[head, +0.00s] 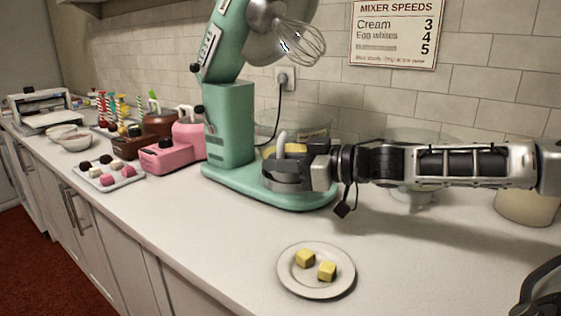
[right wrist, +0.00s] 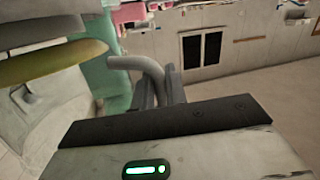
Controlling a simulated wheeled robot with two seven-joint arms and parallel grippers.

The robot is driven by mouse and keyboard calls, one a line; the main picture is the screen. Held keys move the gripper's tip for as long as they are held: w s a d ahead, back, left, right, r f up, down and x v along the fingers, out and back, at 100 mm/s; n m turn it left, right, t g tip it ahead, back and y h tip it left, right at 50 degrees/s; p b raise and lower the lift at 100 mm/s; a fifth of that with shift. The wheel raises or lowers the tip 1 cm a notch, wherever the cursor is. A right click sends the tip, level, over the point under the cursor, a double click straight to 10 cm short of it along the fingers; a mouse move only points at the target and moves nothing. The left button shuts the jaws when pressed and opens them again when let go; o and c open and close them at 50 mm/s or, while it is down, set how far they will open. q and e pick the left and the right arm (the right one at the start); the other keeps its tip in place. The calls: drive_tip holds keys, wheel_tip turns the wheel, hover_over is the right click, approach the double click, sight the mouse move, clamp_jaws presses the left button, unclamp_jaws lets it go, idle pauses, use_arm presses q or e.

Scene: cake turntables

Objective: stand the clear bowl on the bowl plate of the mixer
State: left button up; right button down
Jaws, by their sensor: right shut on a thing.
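The mint-green mixer (head: 230,125) stands against the tiled wall, its head tilted up with a wire whisk (head: 299,42) high above the base. The round grey bowl plate (head: 284,185) on its foot is partly hidden by my right gripper. My right gripper (head: 290,158) is over the plate, shut on the grey curved handle (head: 281,144), which also shows in the right wrist view (right wrist: 140,64). The clear bowl (head: 264,126) is faint behind the gripper, with something yellow low in it. I cannot tell whether its bottom touches the plate. My left gripper is not in view.
A plate (head: 316,289) with two yellow cubes lies on the front counter. A pink appliance (head: 172,152) and a tray of sweets (head: 108,176) are left of the mixer. A glass stand (head: 412,196) is behind my right arm.

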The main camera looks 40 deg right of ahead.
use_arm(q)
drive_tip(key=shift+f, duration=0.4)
use_arm(e)
drive_tip(key=shift+f, duration=0.25)
drive_tip(key=c, duration=1.3)
unclamp_jaws()
drive_tip(key=shift+c, duration=0.2)
drive_tip(key=shift+f, duration=0.15)
use_arm(q)
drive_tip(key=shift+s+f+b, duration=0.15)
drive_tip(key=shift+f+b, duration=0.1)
drive_tip(key=shift+b, duration=1.25)
use_arm(e)
drive_tip(key=v, duration=1.6)
